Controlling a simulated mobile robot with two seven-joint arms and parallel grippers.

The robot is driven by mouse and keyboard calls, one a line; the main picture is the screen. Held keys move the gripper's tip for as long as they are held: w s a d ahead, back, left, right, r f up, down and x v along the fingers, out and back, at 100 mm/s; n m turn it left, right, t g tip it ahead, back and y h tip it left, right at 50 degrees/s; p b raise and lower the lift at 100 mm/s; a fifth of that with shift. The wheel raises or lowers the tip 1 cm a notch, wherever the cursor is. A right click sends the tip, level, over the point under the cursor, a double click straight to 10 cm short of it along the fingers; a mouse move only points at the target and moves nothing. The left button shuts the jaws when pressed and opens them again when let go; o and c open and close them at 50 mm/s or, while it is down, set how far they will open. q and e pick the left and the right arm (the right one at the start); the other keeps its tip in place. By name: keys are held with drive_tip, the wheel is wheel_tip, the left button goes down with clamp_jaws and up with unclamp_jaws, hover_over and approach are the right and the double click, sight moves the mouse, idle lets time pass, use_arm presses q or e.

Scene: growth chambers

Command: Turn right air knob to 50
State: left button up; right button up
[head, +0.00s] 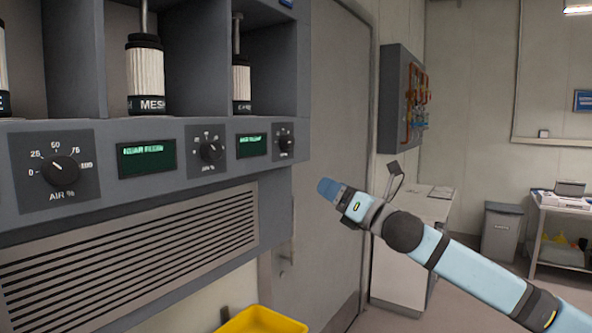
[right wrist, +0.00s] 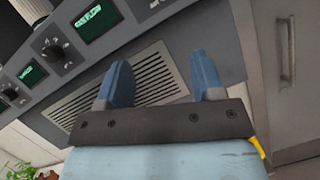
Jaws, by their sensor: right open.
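The right air knob (head: 286,143) is a small black dial at the right end of the grey panel in the head view. Its pointer and scale are too small to read. In the right wrist view only a bit of dial marking shows at the top edge. My right gripper (head: 328,188) is below and to the right of this knob, apart from the panel. In the right wrist view its two blue fingers (right wrist: 160,72) are spread, with nothing between them, in front of the vent grille. My left gripper is not in view.
A middle knob (head: 210,150) and a left knob (head: 62,171) sit on the same panel, with green displays (head: 147,158) between. Above are canisters (head: 146,80); below is a vent grille (head: 140,250). A yellow bin (head: 262,321) stands low. A grey door (head: 335,120) is behind.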

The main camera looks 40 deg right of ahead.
sight(291, 143)
drive_tip(key=shift+n+t, duration=0.3)
drive_tip(key=shift+n, duration=0.5)
drive_tip(key=w+r+p, duration=0.1)
drive_tip(key=w+r, duration=0.1)
drive_tip(key=w, duration=0.1)
drive_tip(key=w+a+r+p, duration=0.1)
drive_tip(key=w+r+p, duration=0.1)
drive_tip(key=w+r, duration=0.1)
drive_tip(key=w+a+r+p, duration=0.1)
drive_tip(key=w+r+p, duration=0.1)
drive_tip(key=w+r, duration=0.1)
drive_tip(key=shift+w+a+r, duration=0.1)
drive_tip(key=shift+w+r, duration=0.15)
drive_tip(key=shift+w, duration=0.35)
drive_tip(key=shift+w+a+r, duration=0.1)
drive_tip(key=shift+w, duration=0.2)
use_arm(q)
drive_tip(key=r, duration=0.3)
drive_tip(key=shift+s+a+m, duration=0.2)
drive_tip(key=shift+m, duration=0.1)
use_arm(e)
drive_tip(key=shift+w, duration=0.25)
drive_tip(key=c, duration=0.9)
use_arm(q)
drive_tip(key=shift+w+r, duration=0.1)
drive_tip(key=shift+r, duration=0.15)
